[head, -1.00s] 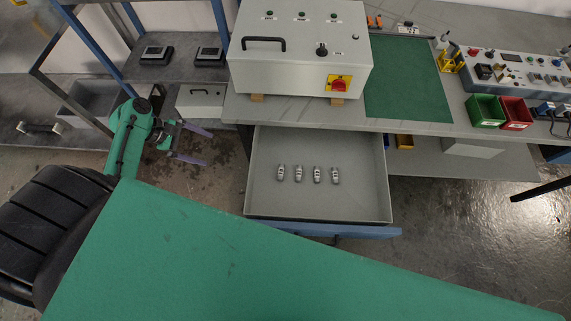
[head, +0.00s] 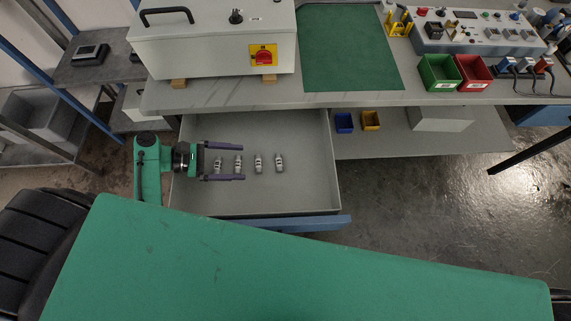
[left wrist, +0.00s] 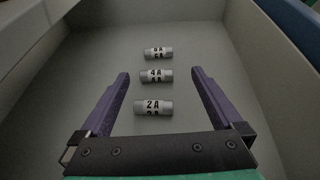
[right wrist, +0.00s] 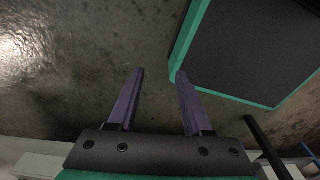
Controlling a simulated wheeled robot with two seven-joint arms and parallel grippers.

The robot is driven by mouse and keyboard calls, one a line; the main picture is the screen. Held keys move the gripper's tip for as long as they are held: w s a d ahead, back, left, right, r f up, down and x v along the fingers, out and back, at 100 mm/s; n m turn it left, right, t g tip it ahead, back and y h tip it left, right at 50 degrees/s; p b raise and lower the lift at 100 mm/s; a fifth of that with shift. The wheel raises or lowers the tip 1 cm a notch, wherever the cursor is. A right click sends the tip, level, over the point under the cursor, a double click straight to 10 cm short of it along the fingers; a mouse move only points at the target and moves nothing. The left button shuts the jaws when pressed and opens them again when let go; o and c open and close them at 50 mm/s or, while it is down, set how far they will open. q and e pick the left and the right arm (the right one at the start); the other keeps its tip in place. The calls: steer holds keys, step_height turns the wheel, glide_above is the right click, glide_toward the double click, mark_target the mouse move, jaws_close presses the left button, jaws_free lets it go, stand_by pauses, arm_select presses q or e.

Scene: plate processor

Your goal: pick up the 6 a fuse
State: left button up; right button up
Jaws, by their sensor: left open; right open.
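Several small grey fuses lie in a row on the bottom of the open drawer (head: 300,195). In the left wrist view, one fuse (left wrist: 153,107) is marked 2 A and one (left wrist: 156,75) 4 A. The farthest (left wrist: 158,53) seems to read 6 A, though its print is small; it appears to be the rightmost fuse (head: 279,162) in the head view. My left gripper (head: 242,162) is open and empty over the left part of the row. My right gripper (right wrist: 158,75) is open and empty above the floor.
The drawer's walls surround the fuses, and the workbench (head: 350,95) edge lies behind them. A grey control box (head: 215,40) stands on the bench. Green (head: 438,72) and red (head: 473,72) bins stand to the right. The drawer's right part is clear.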

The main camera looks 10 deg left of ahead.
mark_target(278, 162)
arm_select(q)
steer(key=x, duration=1.1)
steer(key=shift+w+d, duration=0.25)
steer(key=shift+w, duration=0.05)
steer(key=c, duration=1.3)
steer(key=shift+r, duration=0.1)
